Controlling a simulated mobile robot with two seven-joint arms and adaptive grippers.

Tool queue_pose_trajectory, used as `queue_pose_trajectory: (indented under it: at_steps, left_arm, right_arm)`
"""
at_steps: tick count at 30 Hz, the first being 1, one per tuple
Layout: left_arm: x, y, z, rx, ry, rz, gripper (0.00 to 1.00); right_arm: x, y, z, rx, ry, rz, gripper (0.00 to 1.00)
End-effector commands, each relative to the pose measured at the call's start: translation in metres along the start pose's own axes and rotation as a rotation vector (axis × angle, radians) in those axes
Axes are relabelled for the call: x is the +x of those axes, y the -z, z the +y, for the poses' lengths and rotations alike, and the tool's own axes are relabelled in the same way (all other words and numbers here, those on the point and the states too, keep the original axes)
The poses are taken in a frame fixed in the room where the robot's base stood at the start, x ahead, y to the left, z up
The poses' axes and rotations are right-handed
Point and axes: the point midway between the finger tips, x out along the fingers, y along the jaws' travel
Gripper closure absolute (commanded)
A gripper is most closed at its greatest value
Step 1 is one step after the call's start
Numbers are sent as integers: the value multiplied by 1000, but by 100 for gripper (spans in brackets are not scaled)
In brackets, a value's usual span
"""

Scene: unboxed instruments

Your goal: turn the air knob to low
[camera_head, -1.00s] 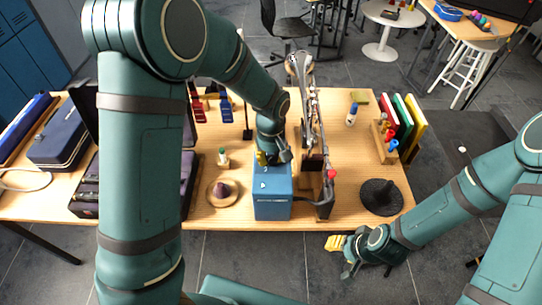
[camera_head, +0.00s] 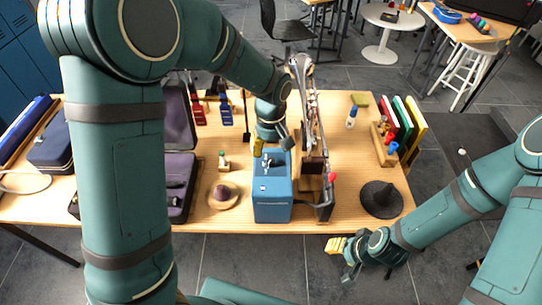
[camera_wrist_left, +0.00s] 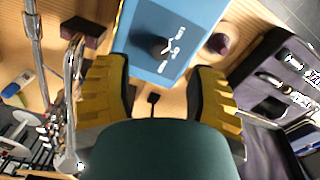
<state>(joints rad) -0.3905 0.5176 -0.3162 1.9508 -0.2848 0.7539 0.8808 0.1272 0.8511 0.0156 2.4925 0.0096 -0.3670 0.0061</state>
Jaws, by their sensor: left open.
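The blue box (camera_head: 271,207) stands near the front middle of the table. The dark air knob (camera_wrist_left: 158,46) is on its top panel, with white markings around it in the left wrist view. The knob is small in the head view. My left gripper (camera_wrist_left: 156,68) is open, its two yellow fingers apart at the near edge of the box. The knob lies beyond and between the fingertips, not held. In the head view the left gripper (camera_head: 260,146) is at the box's back edge. My right gripper (camera_head: 338,246) is off the table's front edge; its finger gap is unclear.
Metal instruments (camera_head: 303,105) stand close to the box's right. A purple-topped item on a round wooden base (camera_head: 223,194) and an open dark case (camera_head: 180,180) are on its left. A black disc-like item (camera_head: 380,197) lies at the right.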

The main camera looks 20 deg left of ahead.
Motion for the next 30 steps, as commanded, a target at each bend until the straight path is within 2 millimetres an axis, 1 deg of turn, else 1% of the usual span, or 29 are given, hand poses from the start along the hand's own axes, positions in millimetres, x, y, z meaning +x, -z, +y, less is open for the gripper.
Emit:
queue_pose_trajectory:
  at_steps: [1, 6, 9, 12, 16, 30]
  left_arm:
    - [-12, 0, 0, 0, -4, 2, 44]
    - [-44, 0, 0, 0, -3, 2, 44]
    - [-56, 0, 0, -1, -2, 1, 44]
    - [-64, 0, 0, -1, -1, 0, 44]
    - [-68, 0, 0, -1, 0, -1, 44]
    - [-68, 0, 0, -1, 0, -1, 44]
  right_arm:
    - [0, 0, 0, 0, 0, 0, 53]
    - [0, 0, 0, 0, 0, 0, 53]
    - [0, 0, 0, 0, 0, 0, 53]
    - [0, 0, 0, 0, 0, 0, 53]
    - [0, 0, 0, 0, 0, 0, 53]
    - [0, 0, 0, 0, 0, 0, 53]
